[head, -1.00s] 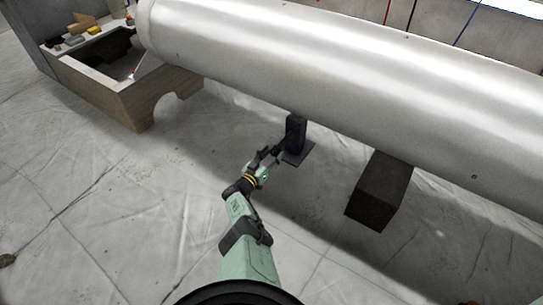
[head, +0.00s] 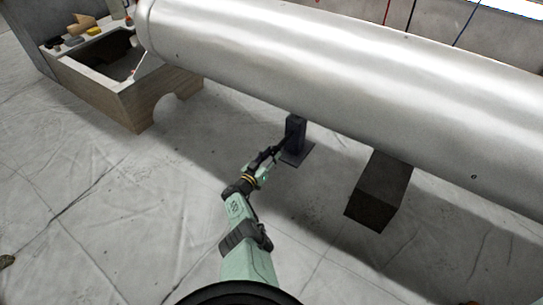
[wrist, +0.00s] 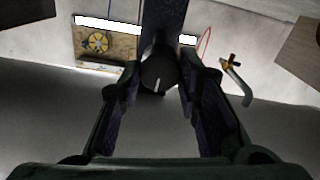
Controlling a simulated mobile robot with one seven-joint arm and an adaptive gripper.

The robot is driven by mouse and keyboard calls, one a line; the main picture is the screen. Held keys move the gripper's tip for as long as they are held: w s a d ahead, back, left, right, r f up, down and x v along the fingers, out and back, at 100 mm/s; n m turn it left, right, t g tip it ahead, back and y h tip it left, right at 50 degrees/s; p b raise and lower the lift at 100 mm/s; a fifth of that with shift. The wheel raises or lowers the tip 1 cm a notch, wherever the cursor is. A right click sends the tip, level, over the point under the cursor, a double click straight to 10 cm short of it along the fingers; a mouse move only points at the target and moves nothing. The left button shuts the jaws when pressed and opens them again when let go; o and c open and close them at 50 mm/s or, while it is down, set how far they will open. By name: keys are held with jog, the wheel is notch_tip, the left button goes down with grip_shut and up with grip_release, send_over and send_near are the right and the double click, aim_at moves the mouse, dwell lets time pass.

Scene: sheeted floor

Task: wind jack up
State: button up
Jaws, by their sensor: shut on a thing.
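The jack (head: 295,133) is a dark upright post on a flat dark base plate (head: 299,157), standing on the floor under a big pale cylinder (head: 330,70). In the wrist view the jack's post (wrist: 165,22) rises at top centre. A round dark knob with a white mark (wrist: 157,76) is on its near side. My gripper (head: 281,147) reaches the jack from the lower left. In the wrist view my gripper (wrist: 158,88) has its two fingers on either side of the knob, shut on it. The finger contact is partly dark and hard to see.
A dark block (head: 380,190) stands under the cylinder to the right. A wooden bench-like box (head: 135,98) with small items on top stands at the left. The sheeted floor around my arm is clear. The wrist view shows a yellow-handled hooked pipe (wrist: 234,78) behind.

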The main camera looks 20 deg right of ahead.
jog(key=shift+w+a+f, duration=0.15)
jog(key=shift+a, duration=0.25)
jog(key=shift+d+m, duration=0.2)
jog(key=shift+m, duration=0.2)
jog(key=o, duration=1.1)
jog(key=shift+o, duration=0.2)
jog(key=shift+d, duration=0.15)
jog(key=shift+s, duration=0.2)
jog(key=shift+w, duration=0.1)
jog(key=shift+w+a, duration=0.1)
jog(key=shift+a, duration=0.15)
jog(key=shift+n, duration=0.3)
